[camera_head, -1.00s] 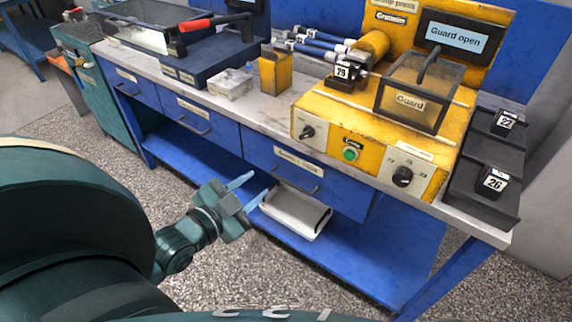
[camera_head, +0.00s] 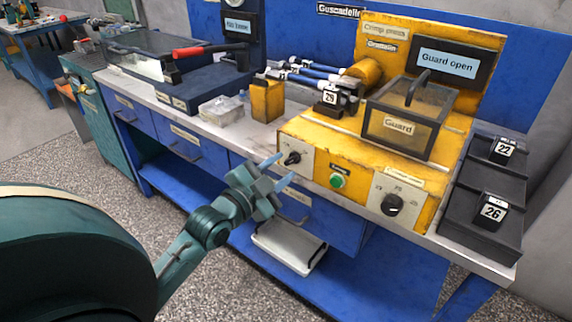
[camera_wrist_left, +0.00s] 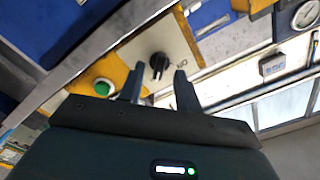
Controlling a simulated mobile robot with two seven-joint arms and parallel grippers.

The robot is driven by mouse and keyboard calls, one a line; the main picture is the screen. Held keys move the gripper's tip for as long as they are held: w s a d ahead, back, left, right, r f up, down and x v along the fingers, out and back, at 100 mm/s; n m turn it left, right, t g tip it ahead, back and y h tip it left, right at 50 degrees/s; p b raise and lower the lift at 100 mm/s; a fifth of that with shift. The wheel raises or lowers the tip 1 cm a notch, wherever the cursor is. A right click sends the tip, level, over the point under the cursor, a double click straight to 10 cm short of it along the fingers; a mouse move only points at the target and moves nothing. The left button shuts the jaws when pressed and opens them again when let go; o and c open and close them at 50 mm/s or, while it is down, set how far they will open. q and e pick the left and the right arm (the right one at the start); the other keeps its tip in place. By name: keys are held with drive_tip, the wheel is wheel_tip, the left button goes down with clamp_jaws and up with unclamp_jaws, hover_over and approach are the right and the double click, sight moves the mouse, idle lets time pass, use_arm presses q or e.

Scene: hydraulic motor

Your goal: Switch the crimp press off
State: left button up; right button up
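The crimp press (camera_head: 320,150) is the yellow machine on the bench, and its display (camera_head: 447,63) reads "Guard open". On its front panel are a black rotary switch (camera_head: 292,158) at the left, a green button (camera_head: 337,181) in the middle and a larger black dial (camera_head: 392,205) at the right. My left gripper (camera_head: 279,170) is open and empty in front of the left switch. In the left wrist view the switch (camera_wrist_left: 159,63) appears between the two fingertips, apparently untouched, with the green button (camera_wrist_left: 103,87) beside it. My right gripper is not in view.
A clear guard box (camera_head: 410,115) sits on the press. A black tray (camera_head: 470,220) with blocks marked 22 and 26 stands right of it. A yellow block (camera_head: 267,101) and a small clear box (camera_head: 221,109) stand left. The blue drawers (camera_head: 185,140) lie below the bench top.

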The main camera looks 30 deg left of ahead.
use_arm(q)
drive_tip(key=shift+w+d, duration=0.15)
drive_tip(key=shift+w, duration=1.15)
drive_tip(key=shift+c, duration=0.3)
drive_tip(key=c, duration=0.6)
